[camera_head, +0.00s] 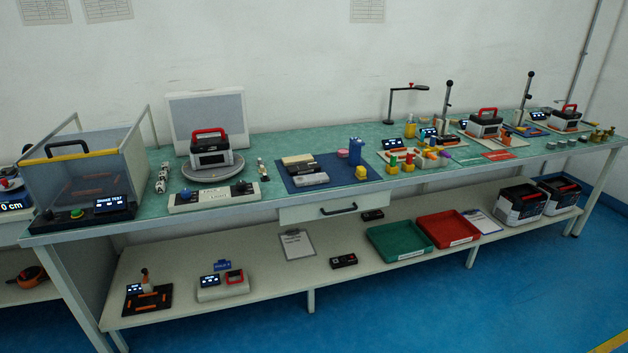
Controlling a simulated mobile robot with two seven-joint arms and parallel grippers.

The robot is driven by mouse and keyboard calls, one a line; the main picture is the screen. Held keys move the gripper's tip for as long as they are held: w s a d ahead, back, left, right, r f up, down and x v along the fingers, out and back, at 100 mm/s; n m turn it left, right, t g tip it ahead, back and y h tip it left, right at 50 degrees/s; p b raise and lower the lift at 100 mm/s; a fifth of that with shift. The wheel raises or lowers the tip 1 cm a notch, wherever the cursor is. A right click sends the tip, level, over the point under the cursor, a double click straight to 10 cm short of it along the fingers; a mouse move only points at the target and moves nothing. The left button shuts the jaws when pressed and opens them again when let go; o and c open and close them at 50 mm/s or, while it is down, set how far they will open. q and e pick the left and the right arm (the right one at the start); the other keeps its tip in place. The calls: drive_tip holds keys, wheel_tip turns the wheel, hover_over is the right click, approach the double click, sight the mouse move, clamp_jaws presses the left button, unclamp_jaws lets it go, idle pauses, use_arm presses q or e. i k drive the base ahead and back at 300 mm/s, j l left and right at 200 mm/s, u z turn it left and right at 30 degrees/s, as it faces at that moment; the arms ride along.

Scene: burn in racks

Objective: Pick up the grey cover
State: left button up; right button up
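A grey see-through box-like cover (122,168) stands at the left end of the bench. It has a yellow strip (83,156) and a black handle along its front top edge. Orange bars show faintly inside it. A black base with a green button and a lit display reading "Sound TEST" (111,204) is at its front. A light grey upright panel (206,111) stands farther back, behind a round grey turntable (214,170). A black and white device with a red handle (211,150) sits on the turntable. Neither of my grippers is in view.
The green bench top (262,199) holds a dark blue mat with blocks (325,160), small bottles and more red-handled devices (484,125) to the right. The lower shelf holds a green tray (398,240), a red tray (448,229) and a clipboard (296,244). Blue floor lies clear in front.

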sight(320, 178)
drive_tip(key=i+z, duration=0.1)
drive_tip(key=z, duration=0.25)
drive_tip(key=i+j+z, duration=0.1)
drive_tip(key=z, duration=0.25)
drive_tip(key=i+j+z, duration=0.3)
drive_tip(key=i+j, duration=0.15)
drive_tip(key=j, duration=0.2)
drive_tip(key=i+j+z, duration=0.15)
drive_tip(key=j, duration=0.2)
